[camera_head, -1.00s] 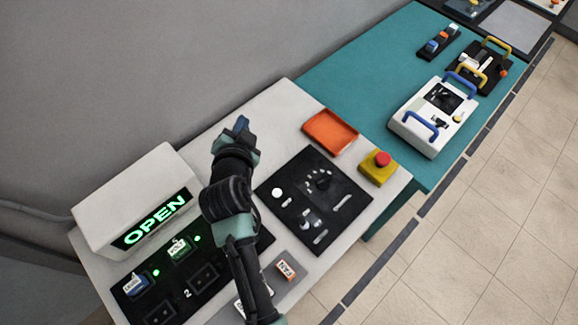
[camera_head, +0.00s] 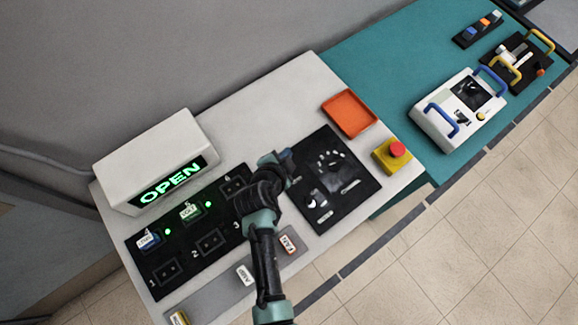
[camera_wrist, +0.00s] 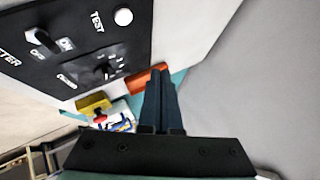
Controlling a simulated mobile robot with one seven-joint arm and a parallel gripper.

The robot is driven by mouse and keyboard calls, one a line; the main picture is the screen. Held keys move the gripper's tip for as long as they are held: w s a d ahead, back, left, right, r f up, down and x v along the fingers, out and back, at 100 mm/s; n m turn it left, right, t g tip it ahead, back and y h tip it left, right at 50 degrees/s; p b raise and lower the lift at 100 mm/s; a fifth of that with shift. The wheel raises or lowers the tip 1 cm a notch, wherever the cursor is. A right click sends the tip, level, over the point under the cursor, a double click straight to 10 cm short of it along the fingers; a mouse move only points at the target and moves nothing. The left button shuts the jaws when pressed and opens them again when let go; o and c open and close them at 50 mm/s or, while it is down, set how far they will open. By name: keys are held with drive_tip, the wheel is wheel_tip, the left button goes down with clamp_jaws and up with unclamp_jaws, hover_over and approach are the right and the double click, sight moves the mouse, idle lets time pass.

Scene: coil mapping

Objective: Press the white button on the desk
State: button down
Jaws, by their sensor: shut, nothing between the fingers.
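The white round button (camera_wrist: 123,17), beside the word TEST, sits on the black panel (camera_wrist: 75,25) at the top of the wrist view. In the head view the black panel (camera_head: 362,172) lies on the white desk (camera_head: 275,98), and my arm and gripper hide the button. My gripper (camera_head: 286,157) is over the panel's left edge there. In the wrist view its fingers (camera_wrist: 158,75) are together and empty, below and right of the button and apart from it in the picture. The height over the panel cannot be told.
An orange tray (camera_head: 350,113) and a red button on a yellow box (camera_head: 393,153) stand right of the panel. A white OPEN sign box (camera_head: 155,160) and a black socket panel (camera_head: 180,262) are at left. A teal table (camera_head: 385,60) adjoins at right.

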wheel_tip(320, 180, down, 7)
drive_tip(key=b, duration=0.6)
drive_tip(key=shift+f, duration=0.2)
drive_tip(key=shift+f+b, duration=0.65)
drive_tip(key=shift+b, duration=0.05)
drive_tip(key=shift+f, duration=0.1)
idle(1.0)
drive_tip(key=shift+f+b, duration=0.3)
drive_tip(key=shift+b, duration=0.3)
drive_tip(key=shift+f+b, duration=0.4)
drive_tip(key=shift+b, duration=0.05)
idle(0.4)
drive_tip(key=shift+r, duration=0.15)
drive_tip(key=shift+r+p, duration=0.55)
drive_tip(key=shift+r, duration=0.15)
